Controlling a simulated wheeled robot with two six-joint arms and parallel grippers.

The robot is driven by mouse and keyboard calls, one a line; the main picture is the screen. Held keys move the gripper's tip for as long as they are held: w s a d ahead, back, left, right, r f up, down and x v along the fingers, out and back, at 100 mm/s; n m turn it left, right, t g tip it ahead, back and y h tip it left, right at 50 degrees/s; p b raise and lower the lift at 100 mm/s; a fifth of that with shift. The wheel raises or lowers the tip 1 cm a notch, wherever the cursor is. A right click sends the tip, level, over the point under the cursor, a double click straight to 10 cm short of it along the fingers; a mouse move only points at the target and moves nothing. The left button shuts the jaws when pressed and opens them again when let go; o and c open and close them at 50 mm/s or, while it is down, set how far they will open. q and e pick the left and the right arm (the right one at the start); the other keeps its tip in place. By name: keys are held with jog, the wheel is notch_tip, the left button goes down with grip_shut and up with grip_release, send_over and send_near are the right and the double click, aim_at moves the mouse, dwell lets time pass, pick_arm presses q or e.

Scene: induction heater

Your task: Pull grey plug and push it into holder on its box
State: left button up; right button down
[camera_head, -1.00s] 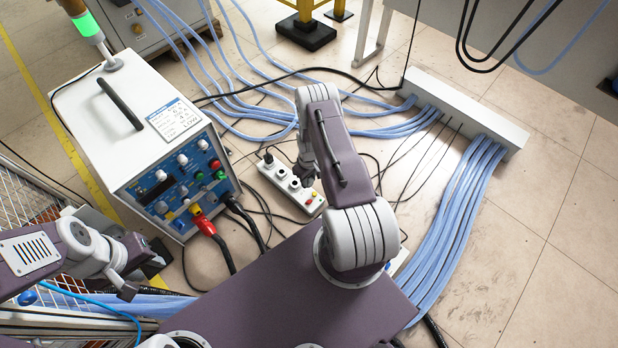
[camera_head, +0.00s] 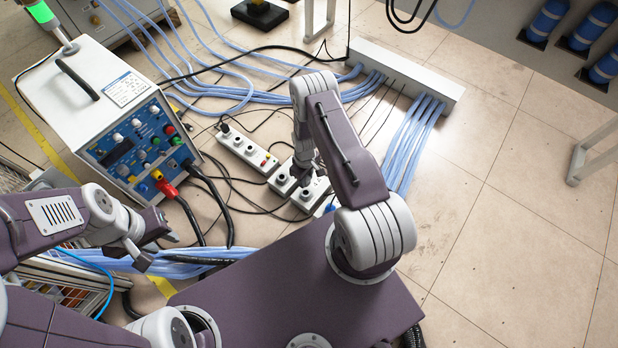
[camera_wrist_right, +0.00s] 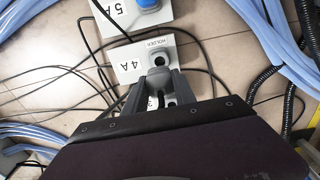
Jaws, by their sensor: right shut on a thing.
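My right gripper (camera_wrist_right: 156,97) is shut on the grey plug (camera_wrist_right: 159,80), which shows between its fingers in the wrist view. Just beyond the plug is a white box (camera_wrist_right: 131,71) marked "4A", with a dark round hole (camera_wrist_right: 161,59) beside the printed word "HOLDER". I cannot tell whether the plug is seated in a socket, because the gripper hides its lower part. In the head view my right gripper (camera_head: 304,176) points down over the white boxes (camera_head: 284,181). My left gripper (camera_head: 152,248) is at the left, away from them; its opening is unclear.
A blue-fronted heater unit (camera_head: 133,148) with red and black cables stands at the left. A white power strip (camera_head: 244,149) lies left of the boxes. Another box (camera_wrist_right: 126,16) marked "5A" holds a blue plug. Thin black cables and blue hoses surround the boxes.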

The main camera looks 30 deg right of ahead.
jog(key=b, duration=0.6)
send_over(306, 189)
jog(key=s, duration=0.1)
jog(key=shift+s+a+f, duration=0.1)
jog(key=shift+a+f, duration=0.05)
jog(key=shift+f, duration=0.9)
jog(key=shift+a+f, duration=0.15)
jog(key=shift+f, duration=0.9)
jog(key=shift+s+a+f, duration=0.1)
jog(key=shift+a+f, duration=0.05)
jog(key=shift+f, duration=0.9)
jog(key=shift+f+b, duration=0.35)
jog(key=shift+f, duration=0.35)
jog(key=shift+f+b, duration=0.35)
jog(key=shift+f, duration=0.25)
jog(key=c, duration=0.9)
grip_release()
jog(key=shift+c, duration=0.2)
